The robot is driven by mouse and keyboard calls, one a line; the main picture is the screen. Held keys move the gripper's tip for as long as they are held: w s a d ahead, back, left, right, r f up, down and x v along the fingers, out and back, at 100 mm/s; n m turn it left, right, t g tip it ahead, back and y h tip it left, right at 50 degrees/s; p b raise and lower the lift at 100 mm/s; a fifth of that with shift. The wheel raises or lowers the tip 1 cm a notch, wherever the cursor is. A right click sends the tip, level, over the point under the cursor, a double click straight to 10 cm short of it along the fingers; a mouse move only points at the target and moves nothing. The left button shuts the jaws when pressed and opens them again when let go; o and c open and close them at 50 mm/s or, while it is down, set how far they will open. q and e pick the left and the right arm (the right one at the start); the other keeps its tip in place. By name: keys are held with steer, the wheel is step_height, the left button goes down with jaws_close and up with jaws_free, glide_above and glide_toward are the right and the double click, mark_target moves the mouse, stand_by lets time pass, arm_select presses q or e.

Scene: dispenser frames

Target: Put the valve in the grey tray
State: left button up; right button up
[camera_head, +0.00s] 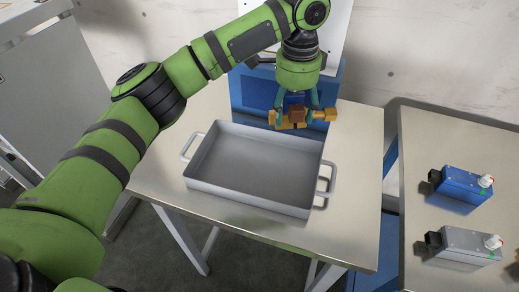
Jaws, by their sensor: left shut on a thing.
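The grey tray (222,192) is an empty rectangular pan with a handle at each end. It sits on the middle table. My left gripper (295,112) is shut on the valve (318,115), a brass-coloured fitting with a darker brown block. The gripper points down and holds the valve over the far right edge of the tray. I cannot tell how high above the tray the valve is. The gripper's fingers partly cover the valve. My right gripper is not in view.
A blue dispenser frame (247,92) with a white panel (337,35) stands behind the tray. On the right table (415,150) lie a blue box device (462,187) and a grey one (468,243). A grey cabinet (45,90) stands at the left. The middle table (350,165) is bare right of the tray.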

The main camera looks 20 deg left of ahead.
arm_select(q)
steer(key=s+a+f, duration=0.2)
steer(key=a, duration=0.1)
steer(key=s+a+f+p, duration=0.1)
steer(key=s+a+f, duration=0.1)
steer(key=a, duration=0.1)
steer(key=s+a+f+p, duration=0.1)
steer(key=s+a+f, duration=0.1)
steer(key=a, duration=0.1)
steer(key=shift+s+a, duration=0.1)
steer(key=shift+s, duration=0.05)
steer(key=shift+s+a+f+p, duration=0.1)
steer(key=shift+s+a+p, duration=0.1)
steer(key=shift+p, duration=0.1)
steer(key=shift+f, duration=0.2)
steer(key=shift+f+p, duration=0.45)
steer(key=shift+f, duration=1.5)
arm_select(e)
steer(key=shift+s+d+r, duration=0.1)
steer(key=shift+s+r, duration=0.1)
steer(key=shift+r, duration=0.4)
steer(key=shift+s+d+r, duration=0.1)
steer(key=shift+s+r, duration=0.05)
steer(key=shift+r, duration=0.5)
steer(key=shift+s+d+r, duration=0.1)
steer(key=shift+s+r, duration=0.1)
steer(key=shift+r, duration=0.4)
arm_select(q)
steer(key=o, duration=1.7)
steer(key=shift+f, duration=0.15)
